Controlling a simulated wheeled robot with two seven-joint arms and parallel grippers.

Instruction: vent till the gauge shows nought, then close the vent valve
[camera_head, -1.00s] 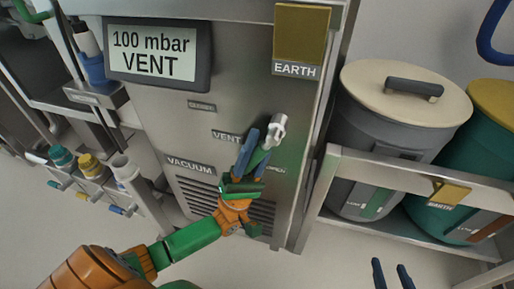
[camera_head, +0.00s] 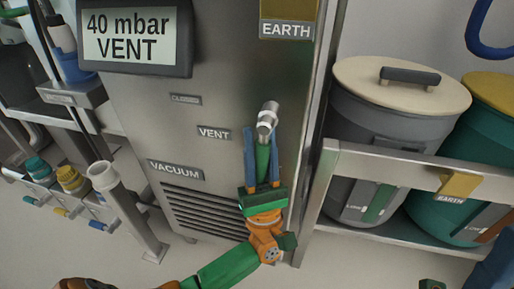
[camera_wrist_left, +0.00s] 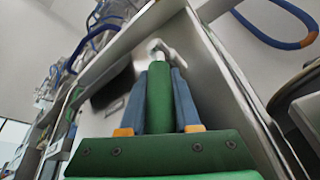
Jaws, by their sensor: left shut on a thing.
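The gauge display (camera_head: 135,38) on the steel cabinet reads 40 mbar, VENT. The vent valve (camera_head: 267,116) has a pale metal hub on the cabinet front, right of the VENT label (camera_head: 213,133). Its green handle (camera_head: 262,158) points almost straight down. My left gripper (camera_head: 262,138) is shut on the handle, one blue finger on each side. The left wrist view also shows the green handle (camera_wrist_left: 160,92) between the fingers. The CLOSED label (camera_head: 186,99) is up and left of the hub. The OPEN label is hidden.
A shelf (camera_head: 400,163) with lidded bins, one grey (camera_head: 375,120) and one teal (camera_head: 480,135), stands close on the right. A post with a pale cup (camera_head: 103,175) is at left.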

